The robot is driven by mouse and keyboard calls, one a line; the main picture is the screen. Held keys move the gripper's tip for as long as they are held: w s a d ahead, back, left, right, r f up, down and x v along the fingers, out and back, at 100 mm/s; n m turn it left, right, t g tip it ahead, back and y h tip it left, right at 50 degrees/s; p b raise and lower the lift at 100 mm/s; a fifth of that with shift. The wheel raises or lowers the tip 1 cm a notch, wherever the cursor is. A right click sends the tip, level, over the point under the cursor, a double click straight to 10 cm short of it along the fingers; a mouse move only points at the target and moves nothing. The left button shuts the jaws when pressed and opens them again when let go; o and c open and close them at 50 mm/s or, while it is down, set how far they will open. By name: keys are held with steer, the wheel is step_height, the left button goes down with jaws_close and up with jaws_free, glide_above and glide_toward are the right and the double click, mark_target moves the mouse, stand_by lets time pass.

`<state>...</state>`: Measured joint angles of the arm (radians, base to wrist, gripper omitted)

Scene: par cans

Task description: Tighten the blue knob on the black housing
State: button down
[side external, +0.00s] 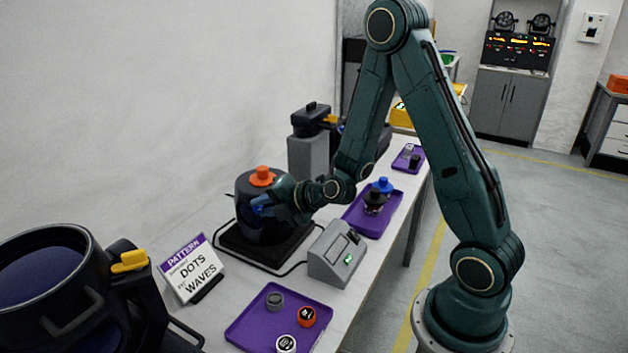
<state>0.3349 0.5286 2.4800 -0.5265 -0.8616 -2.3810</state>
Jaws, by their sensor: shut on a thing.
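The black housing (250,222) is a dark, rounded can on a flat black base, with an orange knob on its top.
A grey box with a green light (336,255) stands close to the right of the housing. A purple tray (245,328) with several small caps lies in front. Another purple tray (356,216) holds blue and black parts. A sign (190,268) and a large dark can (95,310) stand at left.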

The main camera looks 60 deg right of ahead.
steer(key=shift+t+y, duration=0.3)
steer(key=shift+t, duration=0.1)
stand_by(0.5)
steer(key=c, duration=1.3)
jaws_free()
steer(key=shift+o, duration=0.2)
steer(key=shift+r, duration=0.1)
step_height(320, 180, up, 20)
